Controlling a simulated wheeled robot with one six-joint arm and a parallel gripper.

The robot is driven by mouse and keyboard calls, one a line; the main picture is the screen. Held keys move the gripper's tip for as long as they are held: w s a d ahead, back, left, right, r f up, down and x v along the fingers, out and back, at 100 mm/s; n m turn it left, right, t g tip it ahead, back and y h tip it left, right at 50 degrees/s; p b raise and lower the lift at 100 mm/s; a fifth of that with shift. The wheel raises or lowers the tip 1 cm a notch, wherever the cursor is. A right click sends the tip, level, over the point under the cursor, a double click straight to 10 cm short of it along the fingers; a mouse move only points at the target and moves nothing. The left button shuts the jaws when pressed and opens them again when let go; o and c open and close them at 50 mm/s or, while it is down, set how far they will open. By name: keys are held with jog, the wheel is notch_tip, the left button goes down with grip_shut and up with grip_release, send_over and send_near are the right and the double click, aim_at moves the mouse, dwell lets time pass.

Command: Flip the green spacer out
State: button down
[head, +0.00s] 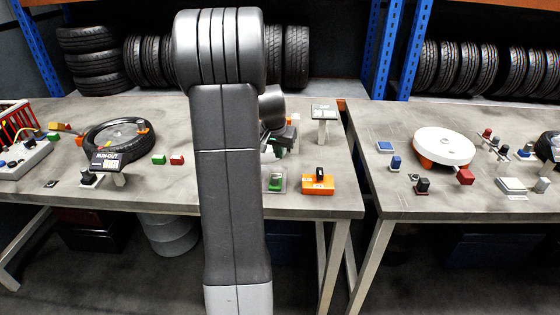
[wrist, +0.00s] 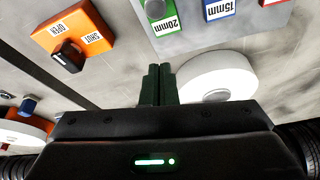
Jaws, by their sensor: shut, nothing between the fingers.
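A green piece labelled 20mm (wrist: 163,22), which looks like the green spacer, lies at the top of the wrist view on a grey plate (wrist: 190,30). A blue piece labelled 15mm (wrist: 222,8) and part of a red one (wrist: 268,2) sit beside it. My gripper (wrist: 159,72) is shut and empty, apart from the green piece and below it in the picture. In the head view my arm hides most of this area. A small green part (head: 275,183) shows just right of the arm, but I cannot tell if it is the same piece.
An orange box (wrist: 98,32) with a black OPEN/SHUT knob (wrist: 67,57) stands left of the green piece; the box also shows in the head view (head: 318,186). A white disc (wrist: 217,85) is close right of my fingers. A tyre (head: 118,136) lies on the left bench.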

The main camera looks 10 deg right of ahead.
jog(key=shift+v, duration=2.2)
jog(key=shift+f, duration=0.1)
